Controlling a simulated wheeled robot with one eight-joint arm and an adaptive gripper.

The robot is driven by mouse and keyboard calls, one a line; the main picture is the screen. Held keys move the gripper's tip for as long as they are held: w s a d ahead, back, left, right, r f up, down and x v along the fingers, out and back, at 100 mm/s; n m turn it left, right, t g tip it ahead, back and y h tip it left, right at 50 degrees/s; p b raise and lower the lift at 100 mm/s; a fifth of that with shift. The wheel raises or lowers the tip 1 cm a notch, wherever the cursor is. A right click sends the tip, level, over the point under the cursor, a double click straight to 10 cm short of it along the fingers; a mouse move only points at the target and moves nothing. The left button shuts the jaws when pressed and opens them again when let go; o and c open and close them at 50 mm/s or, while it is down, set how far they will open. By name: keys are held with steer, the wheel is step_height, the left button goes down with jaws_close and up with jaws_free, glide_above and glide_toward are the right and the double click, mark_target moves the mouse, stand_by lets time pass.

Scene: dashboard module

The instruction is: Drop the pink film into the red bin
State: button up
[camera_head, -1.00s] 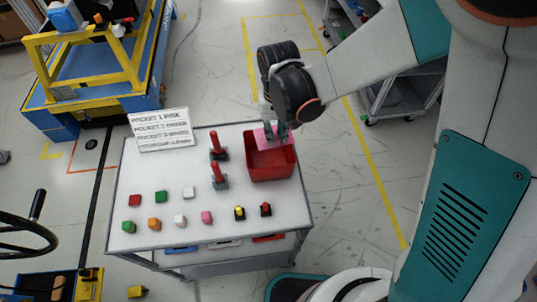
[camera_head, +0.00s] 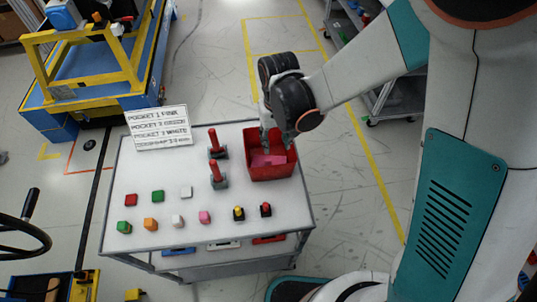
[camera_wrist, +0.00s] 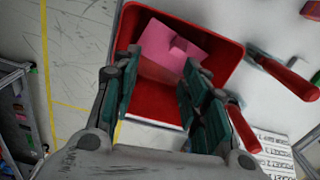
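The pink film (camera_head: 268,160) lies inside the red bin (camera_head: 285,170), at the back right of the table top. In the wrist view the film (camera_wrist: 165,44) is a flat pink piece with a small raised tab, resting tilted in the bin (camera_wrist: 222,24). My gripper (camera_head: 269,143) is over the bin, just above the film. In the wrist view my gripper (camera_wrist: 163,78) has its two teal fingers spread apart with nothing gripped between them.
Two red-handled tools (camera_head: 216,145) stand left of the bin. A white text sign (camera_head: 159,128) stands at the table's back left. Several coloured blocks (camera_head: 150,224) line the front of the white table (camera_head: 165,175). A grey shelf cart (camera_head: 392,95) stands behind right.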

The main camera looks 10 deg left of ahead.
step_height(320, 180, up, 8)
steer(key=shift+f, duration=0.25)
stand_by(0.4)
